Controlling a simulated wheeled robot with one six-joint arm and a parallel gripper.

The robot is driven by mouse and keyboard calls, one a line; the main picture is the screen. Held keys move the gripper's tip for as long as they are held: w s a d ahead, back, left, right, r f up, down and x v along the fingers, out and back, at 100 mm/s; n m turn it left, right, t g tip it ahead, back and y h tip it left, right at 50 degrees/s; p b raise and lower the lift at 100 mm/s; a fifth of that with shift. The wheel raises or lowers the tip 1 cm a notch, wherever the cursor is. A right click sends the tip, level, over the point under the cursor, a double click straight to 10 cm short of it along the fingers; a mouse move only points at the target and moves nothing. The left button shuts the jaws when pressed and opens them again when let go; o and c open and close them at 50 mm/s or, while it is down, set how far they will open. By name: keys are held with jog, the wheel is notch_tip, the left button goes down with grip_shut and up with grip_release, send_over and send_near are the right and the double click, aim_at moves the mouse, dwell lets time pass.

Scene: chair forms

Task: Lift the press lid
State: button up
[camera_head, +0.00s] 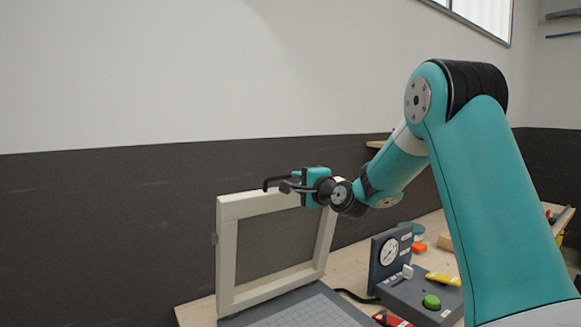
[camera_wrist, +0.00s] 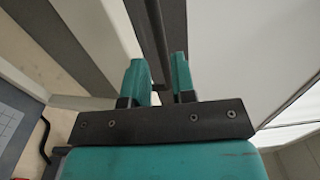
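The press lid (camera_head: 229,262) is a cream frame with a grey panel, standing roughly upright on the rear of the grey press base (camera_head: 305,312) in the head view. A black bar handle (camera_head: 272,181) shows near its top edge; it is the dark bar (camera_wrist: 150,25) in the wrist view. My gripper (camera_head: 290,186) is at the top of the lid. The exact finger contact is hard to see.
Right of the press stand a dial gauge panel (camera_head: 388,251) and a grey box with a green button (camera_head: 432,302). A yellow item (camera_head: 443,279) and a red item (camera_head: 392,319) lie nearby. A dark-bottomed wall (camera_head: 100,235) is behind the bench.

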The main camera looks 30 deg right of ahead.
aim_at(289, 177)
jog(key=shift+w+p, duration=1.15)
jog(key=shift+w, duration=1.9)
